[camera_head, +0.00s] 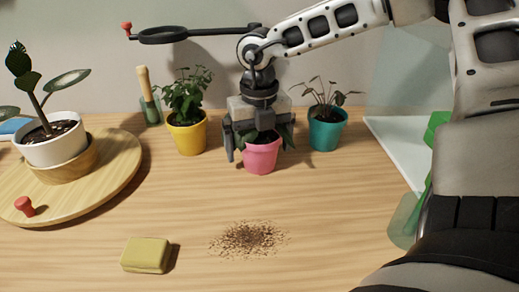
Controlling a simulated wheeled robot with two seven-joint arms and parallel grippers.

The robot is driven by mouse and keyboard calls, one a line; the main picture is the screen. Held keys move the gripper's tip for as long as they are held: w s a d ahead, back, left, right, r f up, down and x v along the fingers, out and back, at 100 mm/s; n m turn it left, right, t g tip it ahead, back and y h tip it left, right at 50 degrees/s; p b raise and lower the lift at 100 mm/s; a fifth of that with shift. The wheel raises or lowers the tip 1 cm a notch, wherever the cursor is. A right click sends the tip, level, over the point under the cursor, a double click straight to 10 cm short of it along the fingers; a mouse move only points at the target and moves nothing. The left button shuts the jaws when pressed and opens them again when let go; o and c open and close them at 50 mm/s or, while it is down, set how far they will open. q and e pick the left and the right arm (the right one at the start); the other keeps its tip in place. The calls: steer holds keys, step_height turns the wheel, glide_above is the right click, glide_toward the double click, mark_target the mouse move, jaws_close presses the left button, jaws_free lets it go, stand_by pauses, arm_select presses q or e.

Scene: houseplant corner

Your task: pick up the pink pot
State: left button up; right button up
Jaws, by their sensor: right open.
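The pink pot (261,157) stands upright on the wooden table, between a yellow pot and a teal pot. Green leaves stick out at both sides of its top. My right gripper (259,142) comes down from above and is open, with its fingers at the left and right of the plant and the pot's rim. The gripper body hides most of the plant. I cannot tell whether the fingers touch the pot. My left gripper does not show.
The yellow pot (187,136) and the teal pot (326,130) stand close on either side. A round wooden board (117,170) bears a white pot (55,149). A yellow sponge (146,255) and spilled soil (249,239) lie in front. A trowel (150,105) is behind.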

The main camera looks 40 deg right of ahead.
steer(key=c, duration=1.1)
steer(key=shift+r, duration=0.1)
steer(key=shift+c, duration=0.2)
